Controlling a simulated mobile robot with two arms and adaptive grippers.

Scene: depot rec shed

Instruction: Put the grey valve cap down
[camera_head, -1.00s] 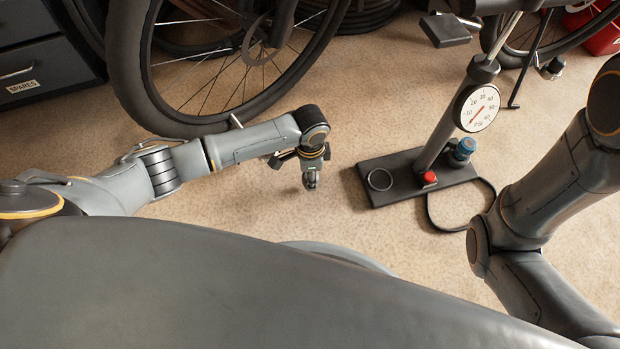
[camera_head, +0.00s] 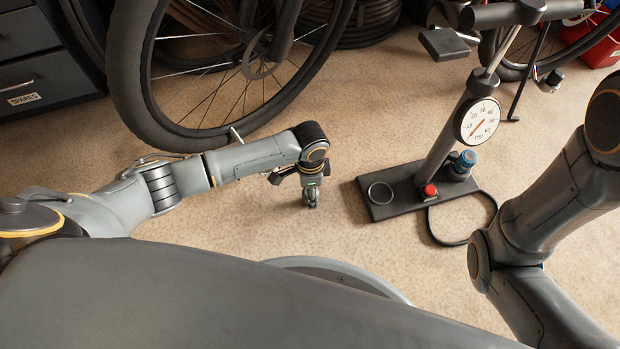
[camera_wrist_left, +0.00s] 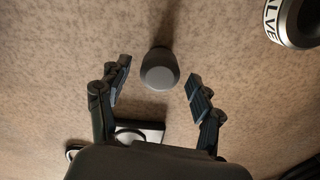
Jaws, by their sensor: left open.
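The grey valve cap (camera_wrist_left: 160,68) shows in the left wrist view as a small rounded grey piece over the tan carpet, between the fingertips and apart from both fingers. I cannot tell for sure whether it rests on the floor. My left gripper (camera_wrist_left: 158,80) is open around it, one finger on each side. In the head view my left gripper (camera_head: 311,200) points down just above the carpet, left of the pump; the cap cannot be made out there. My right arm stands at the right edge of the head view, with its gripper out of view.
A floor pump's dark base (camera_head: 382,211) with a ring on it stands right of my left gripper, with a gauge (camera_head: 480,121) above. A bicycle wheel (camera_head: 125,80) stands behind my left arm. A round piece lettered VALVE (camera_wrist_left: 296,42) shows in the wrist view.

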